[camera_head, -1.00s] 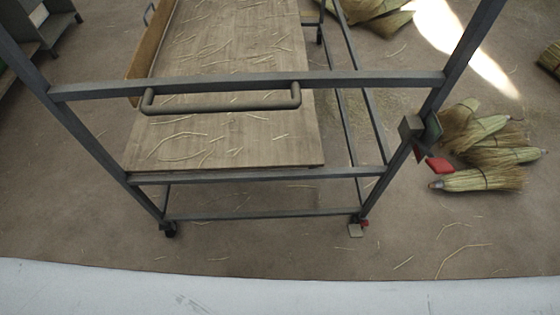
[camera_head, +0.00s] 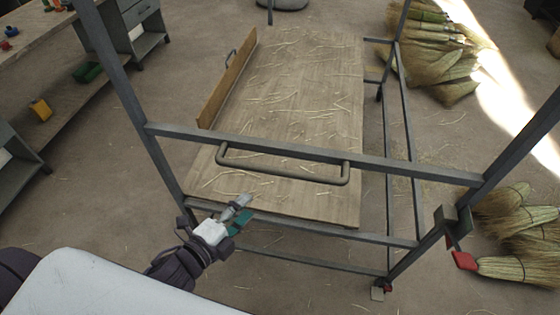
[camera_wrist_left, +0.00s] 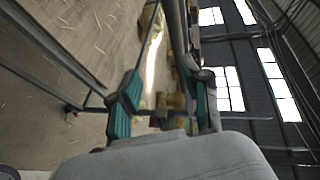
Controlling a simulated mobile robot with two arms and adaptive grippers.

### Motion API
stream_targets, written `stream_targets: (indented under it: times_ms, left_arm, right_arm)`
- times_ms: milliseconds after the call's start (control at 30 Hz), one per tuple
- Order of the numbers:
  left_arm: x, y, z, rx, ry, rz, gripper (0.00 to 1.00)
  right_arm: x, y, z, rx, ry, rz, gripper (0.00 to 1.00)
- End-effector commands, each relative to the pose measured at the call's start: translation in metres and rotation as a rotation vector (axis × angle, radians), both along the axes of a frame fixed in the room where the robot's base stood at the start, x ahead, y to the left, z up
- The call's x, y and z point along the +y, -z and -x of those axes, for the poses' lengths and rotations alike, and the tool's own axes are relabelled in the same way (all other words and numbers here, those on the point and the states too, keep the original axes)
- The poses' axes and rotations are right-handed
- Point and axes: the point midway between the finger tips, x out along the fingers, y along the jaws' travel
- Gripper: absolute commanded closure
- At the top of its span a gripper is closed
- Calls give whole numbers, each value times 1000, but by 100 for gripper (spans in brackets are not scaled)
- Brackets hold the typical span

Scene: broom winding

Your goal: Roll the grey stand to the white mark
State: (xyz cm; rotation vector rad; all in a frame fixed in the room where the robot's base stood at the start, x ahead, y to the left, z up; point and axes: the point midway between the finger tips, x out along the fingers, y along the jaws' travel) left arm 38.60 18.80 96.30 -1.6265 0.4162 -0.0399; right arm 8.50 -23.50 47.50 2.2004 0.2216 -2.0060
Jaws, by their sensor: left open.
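The grey stand (camera_head: 310,152) is a metal frame with a straw-littered wooden shelf (camera_head: 290,100) and a grey loop handle (camera_head: 285,171) on its near crossbar. My left gripper (camera_head: 243,210) is open, below and left of the handle in the picture, and holds nothing. In the left wrist view its teal fingers (camera_wrist_left: 163,88) are spread, with a grey bar (camera_wrist_left: 175,28) ahead of them; contact cannot be told. My right gripper is out of view. I cannot make out the white mark; the bright strip at upper right looks like sunlight.
Broom heads lie on the floor at the right (camera_head: 515,235) and at the back right (camera_head: 440,60). A workbench (camera_head: 50,75) with small items stands at the left. Brown floor shows around the stand.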

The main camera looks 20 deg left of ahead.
Motion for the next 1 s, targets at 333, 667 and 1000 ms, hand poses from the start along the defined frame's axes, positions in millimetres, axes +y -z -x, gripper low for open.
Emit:
stream_targets:
  times_ms: [333,667,1000]
  left_arm:
    - [-15,-26,-23,-55,27,-23,52]
    - [-37,-13,-89,-52,25,-20,52]
    - [-50,-3,-124,-51,26,-20,52]
  right_arm:
    - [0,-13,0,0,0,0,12]
    - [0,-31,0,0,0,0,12]
    - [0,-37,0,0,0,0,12]
